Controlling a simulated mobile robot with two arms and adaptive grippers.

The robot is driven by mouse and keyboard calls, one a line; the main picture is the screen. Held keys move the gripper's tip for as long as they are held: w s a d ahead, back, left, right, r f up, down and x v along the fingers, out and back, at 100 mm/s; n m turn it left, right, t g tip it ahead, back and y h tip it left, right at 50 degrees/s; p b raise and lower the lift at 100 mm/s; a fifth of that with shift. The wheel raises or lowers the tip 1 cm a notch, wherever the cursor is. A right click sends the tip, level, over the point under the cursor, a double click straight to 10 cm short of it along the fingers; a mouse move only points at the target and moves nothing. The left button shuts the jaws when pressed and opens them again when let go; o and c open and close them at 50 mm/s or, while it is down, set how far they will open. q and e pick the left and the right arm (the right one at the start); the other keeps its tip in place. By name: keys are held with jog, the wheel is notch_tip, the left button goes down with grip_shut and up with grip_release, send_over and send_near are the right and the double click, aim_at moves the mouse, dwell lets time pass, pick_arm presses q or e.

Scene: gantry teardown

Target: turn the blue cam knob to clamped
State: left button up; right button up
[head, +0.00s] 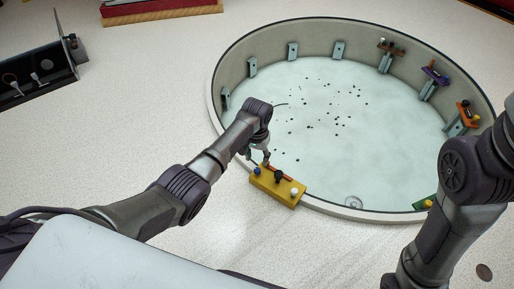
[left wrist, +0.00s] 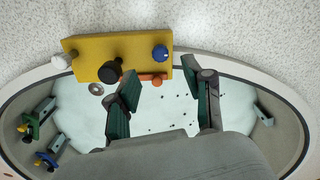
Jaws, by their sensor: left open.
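The blue cam knob (head: 257,171) sits at the left end of a yellow block (head: 269,187) on the near rim of the round basin. In the left wrist view the blue knob (left wrist: 160,53) shows a small pale mark on its face. My left gripper (head: 265,161) hangs over the basin side of the block. Its fingers (left wrist: 168,86) are spread and empty, apart from the blue knob. A black knob (left wrist: 110,71), a white knob (left wrist: 61,61) and an orange bar (left wrist: 142,79) are also on the block. My right gripper is out of view; only its arm shows.
The round basin (head: 213,110) has dark bits scattered on its pale floor. Several brackets line its wall, some with coloured blocks (head: 433,76) at the right. A dark box (head: 35,80) stands at the left.

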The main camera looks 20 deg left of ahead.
pick_arm(q)
notch_tip(320, 180, up, 5)
jog(key=shift+f, duration=0.1)
dwell(0.6)
